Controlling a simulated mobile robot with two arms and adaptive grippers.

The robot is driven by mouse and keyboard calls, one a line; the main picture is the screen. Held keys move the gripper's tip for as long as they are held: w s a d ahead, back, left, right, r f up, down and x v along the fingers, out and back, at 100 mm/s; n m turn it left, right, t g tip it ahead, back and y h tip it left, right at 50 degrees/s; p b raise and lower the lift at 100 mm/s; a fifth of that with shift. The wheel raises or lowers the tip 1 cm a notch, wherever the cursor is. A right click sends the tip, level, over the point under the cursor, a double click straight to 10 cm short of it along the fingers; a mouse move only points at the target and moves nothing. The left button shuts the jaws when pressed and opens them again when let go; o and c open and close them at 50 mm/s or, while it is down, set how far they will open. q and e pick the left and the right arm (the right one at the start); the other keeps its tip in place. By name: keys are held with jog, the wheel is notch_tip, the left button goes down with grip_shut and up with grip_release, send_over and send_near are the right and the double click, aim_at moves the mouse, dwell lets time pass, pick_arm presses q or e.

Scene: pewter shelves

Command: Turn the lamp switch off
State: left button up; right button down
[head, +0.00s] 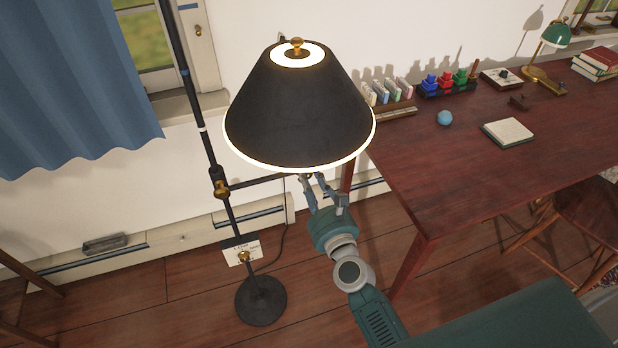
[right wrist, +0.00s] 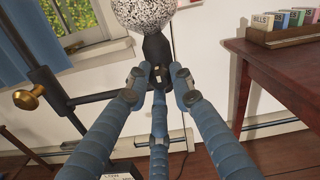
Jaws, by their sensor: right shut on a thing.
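The floor lamp has a black cone shade (head: 298,115) with a brass knob on top, and it is lit: its rims glow white. In the right wrist view its speckled bulb (right wrist: 143,12) sits in a dark socket (right wrist: 157,48). My right gripper (head: 310,182) reaches up under the shade. In the right wrist view its blue fingers (right wrist: 160,78) close together just below the socket, shut on the lamp switch, which the fingertips mostly hide. My left gripper is in neither view.
The lamp's slanted pole (head: 206,150) and round black base (head: 261,299) stand left of my right arm. A dark red desk (head: 450,185) with blocks, a notebook and a blue ball stands at right. A blue curtain (head: 75,80) hangs at left.

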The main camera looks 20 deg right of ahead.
jog(key=shift+f+n, duration=0.1)
jog(key=shift+n, duration=0.6)
jog(key=n+p, duration=0.1)
jog(key=n, duration=0.2)
jog(key=n+p, duration=0.1)
jog(key=n, duration=0.2)
jog(key=shift+n, duration=0.4)
jog(key=n+p, duration=0.2)
jog(key=n, duration=0.2)
jog(key=shift+d+n, duration=0.15)
jog(key=shift+n, duration=0.15)
pick_arm(q)
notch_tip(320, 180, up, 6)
jog(key=p, duration=0.2)
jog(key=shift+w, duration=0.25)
pick_arm(e)
jog(key=n, duration=0.4)
jog(key=shift+n, duration=0.4)
jog(key=shift+r, duration=0.2)
